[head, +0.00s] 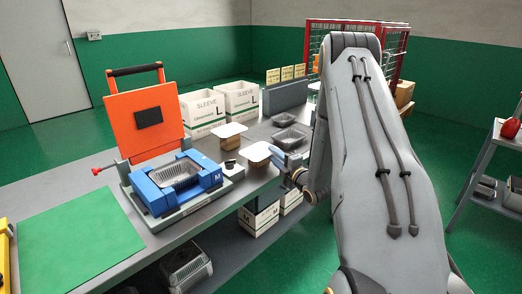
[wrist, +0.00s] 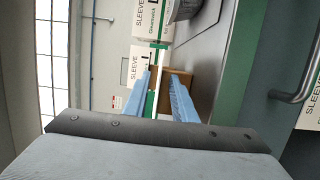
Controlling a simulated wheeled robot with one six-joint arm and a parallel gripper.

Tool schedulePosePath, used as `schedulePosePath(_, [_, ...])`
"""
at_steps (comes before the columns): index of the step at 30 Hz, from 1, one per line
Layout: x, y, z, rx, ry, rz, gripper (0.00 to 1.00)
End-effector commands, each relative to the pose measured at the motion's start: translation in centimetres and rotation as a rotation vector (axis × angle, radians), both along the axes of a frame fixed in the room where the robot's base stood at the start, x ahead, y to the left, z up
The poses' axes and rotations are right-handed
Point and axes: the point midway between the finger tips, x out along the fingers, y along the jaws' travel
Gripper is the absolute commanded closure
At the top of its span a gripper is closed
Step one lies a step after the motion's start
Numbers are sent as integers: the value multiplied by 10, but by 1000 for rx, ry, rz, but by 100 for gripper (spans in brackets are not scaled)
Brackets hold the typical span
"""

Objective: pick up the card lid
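Two pale-topped pieces with brown sides, which look like card lids or stacks of them, stand on the grey bench in the head view. One card lid (head: 258,151) is nearer, and the other (head: 230,130) is farther back left. My gripper (wrist: 160,75) shows two blue fingers spread apart, with a gap between them.
A blue fixture (head: 160,197) holding a foil tray (head: 180,174) stands left, with an orange raised panel (head: 145,115) behind. White sleeve boxes (head: 203,110) stand at the back. Dark trays (head: 290,137) lie near my gripper. A green mat (head: 70,240) is clear at front left.

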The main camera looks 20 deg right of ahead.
Motion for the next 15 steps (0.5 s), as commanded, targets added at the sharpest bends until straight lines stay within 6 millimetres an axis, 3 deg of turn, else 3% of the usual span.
schedulePosePath(4, [0,-1,0,0,0,-1,77])
schedulePosePath(8, [-1,-1,0,0,0,-2,99])
schedulePosePath(15, [-1,-1,0,0,0,-2,100])
